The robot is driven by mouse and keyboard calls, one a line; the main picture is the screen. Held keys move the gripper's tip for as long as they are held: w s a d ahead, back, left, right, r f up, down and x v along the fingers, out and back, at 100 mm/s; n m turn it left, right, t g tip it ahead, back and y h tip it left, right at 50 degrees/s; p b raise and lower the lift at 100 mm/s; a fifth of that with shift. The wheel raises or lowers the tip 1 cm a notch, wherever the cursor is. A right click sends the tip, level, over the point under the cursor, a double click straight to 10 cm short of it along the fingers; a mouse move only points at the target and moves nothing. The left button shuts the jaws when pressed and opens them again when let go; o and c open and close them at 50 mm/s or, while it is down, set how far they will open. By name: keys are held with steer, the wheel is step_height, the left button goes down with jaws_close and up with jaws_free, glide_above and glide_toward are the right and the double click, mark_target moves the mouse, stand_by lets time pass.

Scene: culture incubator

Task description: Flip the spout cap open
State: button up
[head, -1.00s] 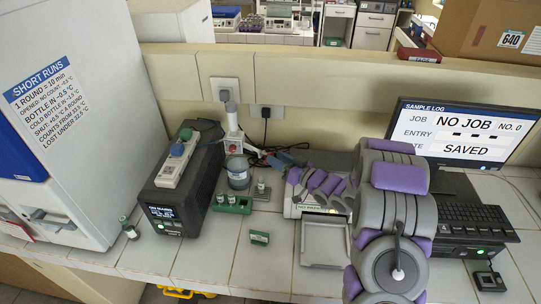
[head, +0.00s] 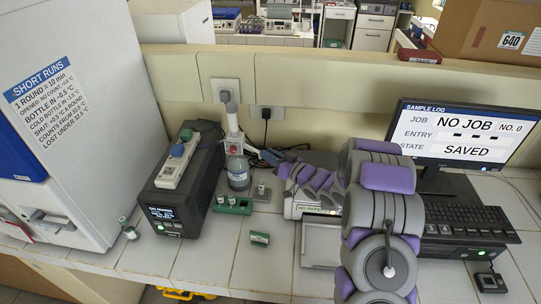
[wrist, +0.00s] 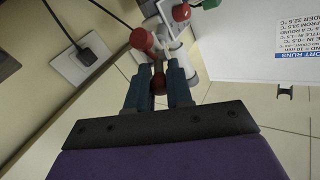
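A clear bottle (head: 238,174) with a white and grey dispenser top (head: 232,118) stands at the back of the bench, right of the black box. In the wrist view the white dispenser body (wrist: 186,50) shows beyond my fingers, with a red rounded end (wrist: 142,40) at upper left. A small dark red piece (wrist: 158,82), perhaps the spout cap, lies between the fingertips. My gripper (wrist: 157,88) has its two blue fingers parted on either side of it; contact is unclear. In the head view my gripper (head: 269,157) is just right of the bottle top.
A black box (head: 180,180) with a lit display carries a white power strip. Green racks with vials (head: 233,204) and a small green box (head: 259,239) lie in front of the bottle. A grey device, keyboard (head: 465,222) and monitor (head: 452,135) are at right.

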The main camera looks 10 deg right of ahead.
jaws_close()
steer(key=shift+r+p, duration=0.15)
steer(key=shift+p, duration=0.25)
steer(key=shift+r+g+h+p, duration=0.3)
steer(key=shift+g+p, duration=0.1)
steer(key=shift+p, duration=0.5)
steer(key=g+p, duration=0.1)
steer(key=p, duration=0.1)
steer(key=shift+w+r+h+p, duration=0.1)
steer(key=shift+w+h+p, duration=0.05)
steer(key=shift+h+p, duration=0.2)
steer(key=shift+f, duration=0.2)
